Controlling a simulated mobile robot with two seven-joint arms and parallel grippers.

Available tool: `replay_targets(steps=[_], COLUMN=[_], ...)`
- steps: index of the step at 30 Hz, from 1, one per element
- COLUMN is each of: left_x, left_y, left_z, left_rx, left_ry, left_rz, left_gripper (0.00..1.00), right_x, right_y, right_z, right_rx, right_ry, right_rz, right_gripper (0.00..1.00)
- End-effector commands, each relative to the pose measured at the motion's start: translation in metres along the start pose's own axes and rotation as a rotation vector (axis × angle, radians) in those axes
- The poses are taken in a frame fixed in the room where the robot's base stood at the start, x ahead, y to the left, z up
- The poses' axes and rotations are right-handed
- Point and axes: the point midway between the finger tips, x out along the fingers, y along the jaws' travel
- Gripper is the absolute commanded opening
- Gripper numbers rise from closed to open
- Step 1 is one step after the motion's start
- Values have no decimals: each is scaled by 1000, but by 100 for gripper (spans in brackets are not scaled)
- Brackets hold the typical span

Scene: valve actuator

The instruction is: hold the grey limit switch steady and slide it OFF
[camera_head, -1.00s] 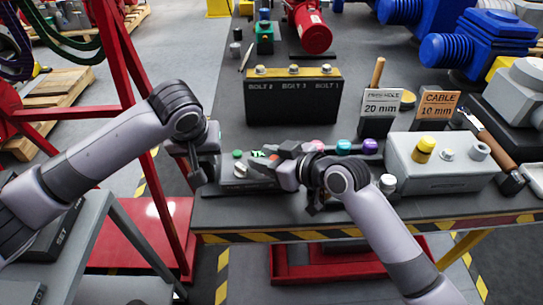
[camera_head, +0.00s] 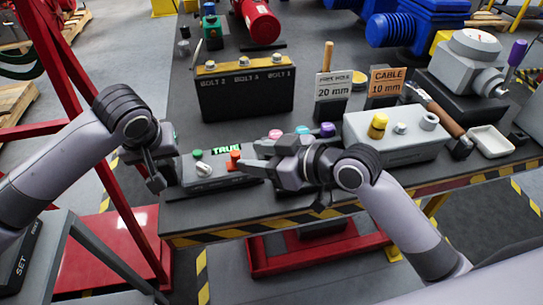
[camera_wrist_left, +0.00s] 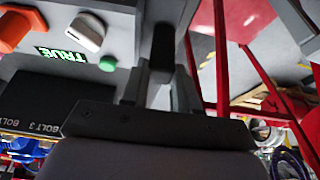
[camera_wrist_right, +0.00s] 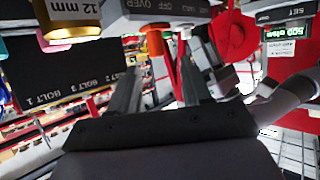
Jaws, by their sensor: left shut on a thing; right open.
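The grey limit switch (camera_head: 222,181) is a low box at the table's front left edge. It has a green button, a white knob (camera_head: 204,169), an orange piece (camera_head: 235,160) and a green display reading TRUE (camera_head: 226,149). My left gripper (camera_head: 157,181) is at its left end; in the left wrist view (camera_wrist_left: 160,65) the fingers are shut on a dark block (camera_wrist_left: 162,44) beside the box. My right gripper (camera_head: 248,164) is open at the box's right side, near the orange piece. In the right wrist view its fingers (camera_wrist_right: 160,85) stand apart with orange-red parts beyond; contact is unclear.
A dark box marked BOLT (camera_head: 245,93) stands behind. Pink, teal and purple knobs and a grey box with a yellow knob (camera_head: 395,138) are to the right. Signs for 20 mm (camera_head: 333,90) and 10 mm (camera_head: 386,82) stand behind that. A red frame is at left.

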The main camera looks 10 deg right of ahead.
Motion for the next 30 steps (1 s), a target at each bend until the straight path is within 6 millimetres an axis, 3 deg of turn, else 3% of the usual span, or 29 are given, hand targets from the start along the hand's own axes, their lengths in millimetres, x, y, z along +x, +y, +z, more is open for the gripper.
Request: replay_targets(steps=[7,21,22,24,25,30], left_x=[4,4,4,3,3,2], left_y=[1,1,1,1,1,0], left_z=[5,5,5,5,4,2], left_rx=[1,2,2,2,2,1], left_ry=[-15,-15,-15,-13,-12,-7], left_rz=[-1,-1,-1,-1,-1,0], left_gripper=[0,0,32,55,59,59], right_x=[-28,-33,-33,-33,-33,-33], right_y=[0,-1,-1,-1,-1,-1], right_z=[0,0,0,0,0,0], right_rx=[-1,0,0,0,0,0], right_ry=[0,0,0,0,1,1], right_rz=[-1,-2,-2,-2,-2,-2], right_gripper=[48,48,48,48,48,48])
